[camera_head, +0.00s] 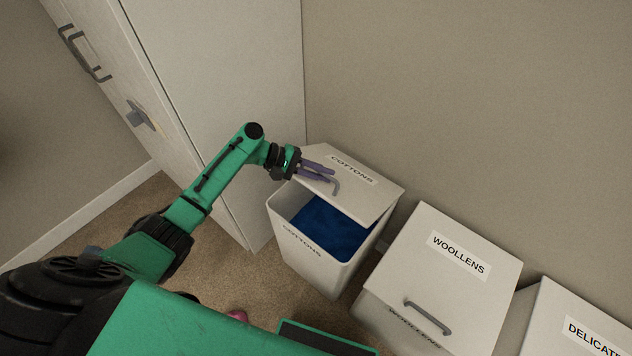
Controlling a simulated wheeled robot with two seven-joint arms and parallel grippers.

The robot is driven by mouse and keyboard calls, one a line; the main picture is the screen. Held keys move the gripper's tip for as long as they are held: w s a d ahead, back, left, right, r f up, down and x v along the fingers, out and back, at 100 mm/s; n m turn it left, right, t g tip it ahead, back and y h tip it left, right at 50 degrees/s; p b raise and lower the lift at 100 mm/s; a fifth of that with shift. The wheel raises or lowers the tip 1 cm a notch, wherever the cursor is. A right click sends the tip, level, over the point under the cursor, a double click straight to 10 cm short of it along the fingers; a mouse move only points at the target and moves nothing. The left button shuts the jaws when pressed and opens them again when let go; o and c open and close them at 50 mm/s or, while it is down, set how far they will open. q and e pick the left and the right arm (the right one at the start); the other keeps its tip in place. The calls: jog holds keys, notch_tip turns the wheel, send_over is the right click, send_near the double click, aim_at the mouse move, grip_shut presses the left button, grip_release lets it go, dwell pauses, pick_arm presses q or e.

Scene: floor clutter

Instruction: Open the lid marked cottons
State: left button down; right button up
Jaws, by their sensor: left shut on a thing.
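The white bin marked cottons (294,257) stands against the wall beside a tall cabinet. Its lid (363,199), with a COTTONS label, is raised at the front and tilted up toward the wall. Dark blue cloth (328,225) shows inside the bin. My left gripper (326,174) reaches in from the left, its purple fingers shut on the lid's grey handle (336,187). The fingers hide part of the handle. My right gripper is not in view.
A white bin with a shut lid marked WOOLLENS (447,270) stands to the right. Another bin, its label partly cut off (590,325), is at the right edge. The tall cabinet (220,90) stands close behind my left arm. Brown carpet (225,275) is open in front of the cabinet.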

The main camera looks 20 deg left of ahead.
pick_arm(q)
jog(key=shift+w+d+r, duration=0.15)
jog(key=shift+w+r, duration=0.25)
jog(key=shift+r, duration=0.15)
jog(key=c, duration=0.9)
grip_release()
jog(key=shift+f, duration=0.1)
jog(key=b+v, duration=0.1)
jog(key=v, duration=1.3)
jog(key=shift+a, duration=0.2)
